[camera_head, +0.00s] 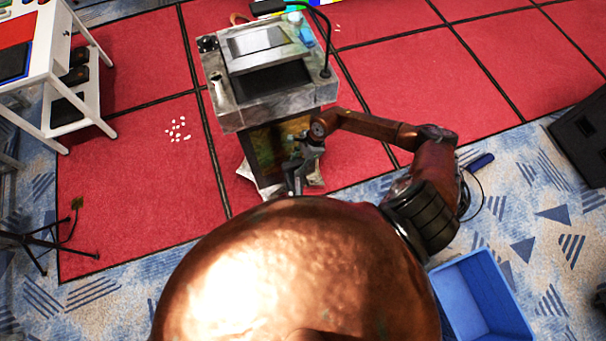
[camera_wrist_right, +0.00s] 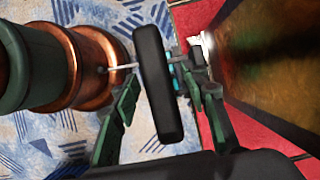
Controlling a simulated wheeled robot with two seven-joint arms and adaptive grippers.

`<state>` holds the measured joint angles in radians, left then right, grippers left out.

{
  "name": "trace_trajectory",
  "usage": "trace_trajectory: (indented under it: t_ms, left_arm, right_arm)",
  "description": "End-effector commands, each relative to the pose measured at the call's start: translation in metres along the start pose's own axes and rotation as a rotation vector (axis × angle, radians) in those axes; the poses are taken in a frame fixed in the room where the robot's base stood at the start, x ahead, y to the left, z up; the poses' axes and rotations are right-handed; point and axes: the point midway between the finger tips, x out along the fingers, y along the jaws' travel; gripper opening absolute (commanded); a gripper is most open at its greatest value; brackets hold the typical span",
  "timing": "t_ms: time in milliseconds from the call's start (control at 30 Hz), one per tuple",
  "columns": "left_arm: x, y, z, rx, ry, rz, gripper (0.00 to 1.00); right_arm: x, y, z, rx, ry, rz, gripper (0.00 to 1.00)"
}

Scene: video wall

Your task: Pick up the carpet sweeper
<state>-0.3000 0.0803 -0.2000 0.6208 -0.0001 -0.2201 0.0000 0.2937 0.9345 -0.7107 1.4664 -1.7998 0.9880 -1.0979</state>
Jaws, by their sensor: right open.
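My right gripper (camera_head: 302,163) is low in front of a grey stand in the head view. In the right wrist view its green-edged fingers (camera_wrist_right: 163,82) are apart. A long black rounded piece (camera_wrist_right: 157,95) with a thin metal rod at its left lies across the space between the fingers. It may be the carpet sweeper's grip, but I cannot tell for sure. The fingers do not look closed on it. I cannot make out the rest of a sweeper in the head view, where my copper body covers the lower middle. My left gripper is not in view.
The grey stand (camera_head: 232,112) with a screen and a cable stands on red carpet (camera_head: 125,205). A white shelf table (camera_head: 95,105) is at upper left, a black tripod leg (camera_head: 40,240) below it. A blue bin (camera_head: 455,285) and a dark box (camera_head: 580,140) are at right.

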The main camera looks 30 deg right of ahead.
Motion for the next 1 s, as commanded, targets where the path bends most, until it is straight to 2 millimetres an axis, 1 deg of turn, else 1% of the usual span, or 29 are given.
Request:
trace_trajectory:
  t_ms: [133, 167, 733, 1000]
  left_arm:
    - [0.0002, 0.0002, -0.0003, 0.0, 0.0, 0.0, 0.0]
    - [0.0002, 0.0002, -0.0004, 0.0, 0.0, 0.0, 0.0]
    - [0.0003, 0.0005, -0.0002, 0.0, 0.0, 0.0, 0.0]
    - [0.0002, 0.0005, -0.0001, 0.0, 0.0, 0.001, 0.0]
  right_arm:
    - [0.0001, 0.0, -0.0002, 0.0, 0.0, 0.0, 0.41]
    - [0.0, 0.0, -0.0002, 0.0, 0.0, 0.0, 0.39]
    - [-0.0004, -0.0001, -0.0001, 0.0, 0.0, 0.0, 0.0]
    - [-0.002, -0.0017, 0.0022, 0.001, -0.005, -0.002, 0.0]
